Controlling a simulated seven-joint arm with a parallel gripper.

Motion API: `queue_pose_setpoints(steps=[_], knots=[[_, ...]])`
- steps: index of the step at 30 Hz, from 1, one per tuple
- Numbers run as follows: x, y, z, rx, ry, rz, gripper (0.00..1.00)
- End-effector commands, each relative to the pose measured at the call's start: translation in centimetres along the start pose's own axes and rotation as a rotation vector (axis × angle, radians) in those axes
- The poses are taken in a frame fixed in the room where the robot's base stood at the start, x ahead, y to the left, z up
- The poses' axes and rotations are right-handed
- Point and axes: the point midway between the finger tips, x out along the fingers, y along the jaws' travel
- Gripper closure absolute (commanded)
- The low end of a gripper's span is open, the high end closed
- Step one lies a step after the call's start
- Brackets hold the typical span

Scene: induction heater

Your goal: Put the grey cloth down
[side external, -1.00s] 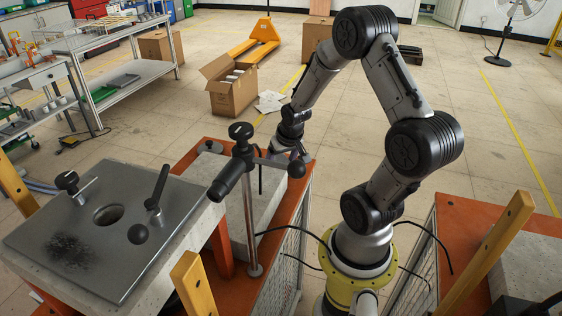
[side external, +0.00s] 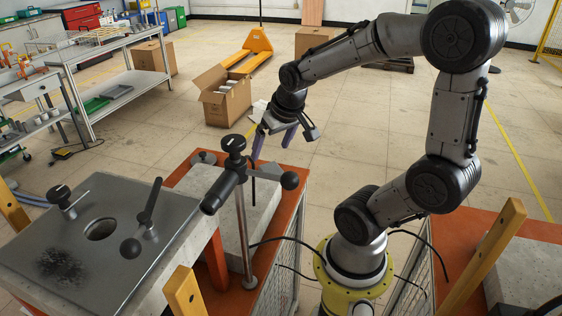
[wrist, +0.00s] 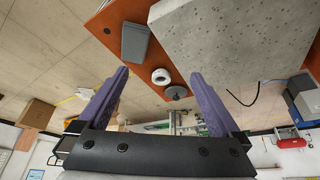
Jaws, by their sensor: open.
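A flat grey rectangular piece, seemingly the folded grey cloth (wrist: 135,42), lies on the orange bench top (wrist: 103,20) beside a concrete block in the wrist view. My gripper (side external: 272,146) hangs above the far end of the orange bench, behind the black-handled post. In the wrist view my gripper (wrist: 160,75) has its two purple fingers wide apart, with nothing between them. The grey piece is apart from the fingers.
The concrete block (wrist: 235,40) takes up much of the bench. A white ring-shaped item (wrist: 161,76) and a dark round knob (wrist: 177,92) are near the grey piece. The black-handled post (side external: 246,235) stands in front. A metal plate with a hole (side external: 125,262) is at left.

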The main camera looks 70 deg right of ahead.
Motion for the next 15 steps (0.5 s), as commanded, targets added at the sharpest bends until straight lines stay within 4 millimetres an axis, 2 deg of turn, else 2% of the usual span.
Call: queue_pose_setpoints(steps=[1, 3, 6, 10, 15], knots=[[-2.1, -2.2, 0.9, -0.083, 0.019, -0.038, 0.00], [-4.7, -4.4, 2.6, -0.186, 0.033, -0.086, 0.00], [-7.6, -6.6, 5.5, -0.322, 0.048, -0.153, 0.00], [-10.1, -7.8, 8.8, -0.458, 0.063, -0.221, 0.00], [-11.3, -8.1, 10.8, -0.540, 0.070, -0.263, 0.00]])
